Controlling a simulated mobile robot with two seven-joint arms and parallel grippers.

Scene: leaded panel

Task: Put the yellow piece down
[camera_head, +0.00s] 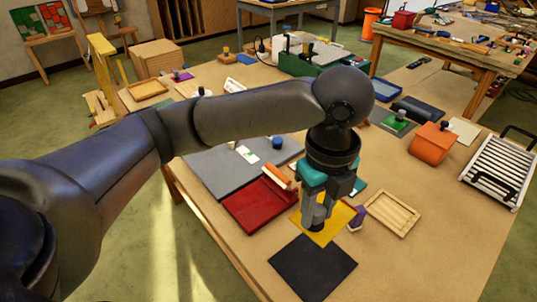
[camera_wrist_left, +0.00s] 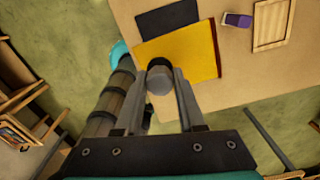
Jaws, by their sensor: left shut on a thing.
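The yellow piece (camera_head: 338,217) is a flat square plate under my left gripper (camera_head: 318,222), just behind a black square mat (camera_head: 312,268). My left gripper is shut on the dark round knob of the yellow piece; the knob shows between the fingers in the left wrist view (camera_wrist_left: 159,78). There the yellow piece (camera_wrist_left: 192,55) partly overlaps the black mat (camera_wrist_left: 168,20) in the picture. I cannot tell how far the piece is above the table. The fingers hide part of it. My right gripper is not in view.
A purple block (camera_head: 357,217) stands close to the right of the yellow piece, with a wooden tray (camera_head: 416,222) beyond. Bare tabletop (camera_head: 400,265) lies at front right.

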